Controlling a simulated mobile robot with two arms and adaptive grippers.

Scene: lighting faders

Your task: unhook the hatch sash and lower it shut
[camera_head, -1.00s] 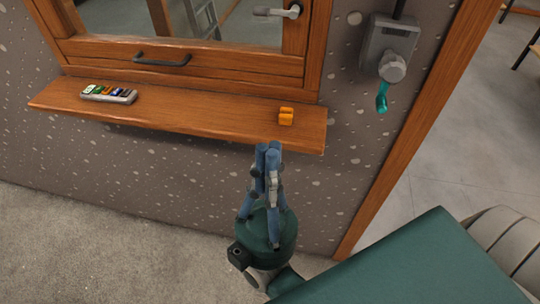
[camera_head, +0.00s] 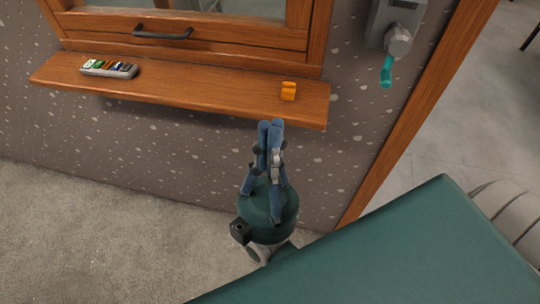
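The wooden hatch sash (camera_head: 220,36) stands in its frame at the upper left, with its glass cut off by the top edge of the head view. A dark bar handle (camera_head: 163,33) is on its bottom rail, and the rail sits just above the sill. No hook shows in the current view. My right gripper (camera_head: 270,125) points up at the wall, below the right end of the sill, apart from the sash and handle. Its blue fingers lie close together with nothing seen between them. My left gripper is out of view.
The wooden sill (camera_head: 200,98) juts out below the sash. A small fader box (camera_head: 109,69) lies on its left, an orange block (camera_head: 288,91) on its right. A grey wall box (camera_head: 396,25) with a teal-tipped lever hangs right. Carpet below is clear.

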